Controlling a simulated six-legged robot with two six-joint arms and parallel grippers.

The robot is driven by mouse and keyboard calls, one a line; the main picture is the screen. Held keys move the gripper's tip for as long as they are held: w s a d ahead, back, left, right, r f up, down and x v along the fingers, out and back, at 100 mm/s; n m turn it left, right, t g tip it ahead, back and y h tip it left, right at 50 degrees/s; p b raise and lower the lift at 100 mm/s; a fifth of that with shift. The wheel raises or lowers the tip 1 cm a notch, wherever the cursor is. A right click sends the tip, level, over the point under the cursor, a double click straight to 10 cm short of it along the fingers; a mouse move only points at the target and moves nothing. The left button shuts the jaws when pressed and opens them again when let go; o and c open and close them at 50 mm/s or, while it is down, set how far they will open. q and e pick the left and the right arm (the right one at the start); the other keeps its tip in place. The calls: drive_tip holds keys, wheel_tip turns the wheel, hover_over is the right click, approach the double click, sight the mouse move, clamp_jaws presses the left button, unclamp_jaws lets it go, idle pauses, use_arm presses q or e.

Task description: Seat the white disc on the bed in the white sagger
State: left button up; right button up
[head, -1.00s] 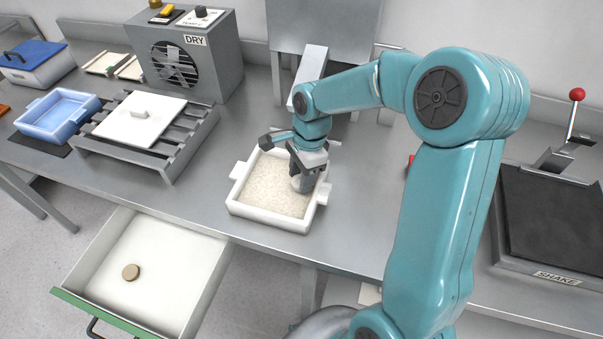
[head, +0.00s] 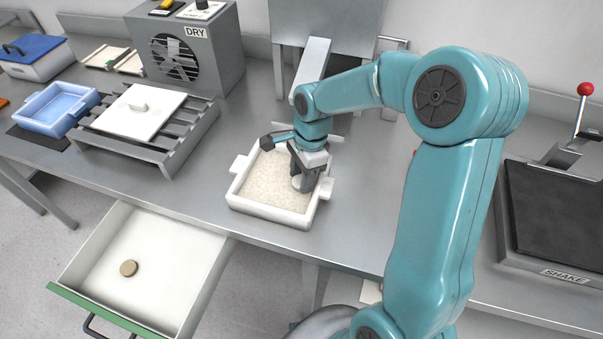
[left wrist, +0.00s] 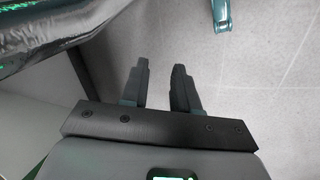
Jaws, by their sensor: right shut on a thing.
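The white sagger (head: 265,211) stands on the bench in the middle of the head view, with side lugs and a pale granular bed (head: 265,185) inside. My right gripper (head: 303,182) reaches down into its right part. It is shut on the white disc (head: 297,184), which shows only as a pale edge at the fingertips, low over the bed. I cannot tell whether the disc touches the bed. My left gripper (left wrist: 162,66) is open and empty in the left wrist view, above grey floor.
An open drawer (head: 185,250) holds a tan disc (head: 129,268). A slatted rack (head: 190,140) with a white lid (head: 137,122), a blue tray (head: 45,122) and the DRY heater (head: 210,70) stand left. The SHAKE plate (head: 555,220) is right. Bench left of the sagger is clear.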

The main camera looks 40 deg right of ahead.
drive_tip(key=shift+f, duration=0.1)
drive_tip(key=o, duration=1.1)
drive_tip(key=r, duration=0.5)
drive_tip(key=d+r, duration=0.1)
drive_tip(key=r, duration=0.4)
drive_tip(key=d+r+p, duration=0.1)
drive_tip(key=r, duration=0.5)
drive_tip(key=shift+s+d+r, duration=0.1)
drive_tip(key=shift+s+d, duration=0.1)
drive_tip(key=shift+s, duration=0.15)
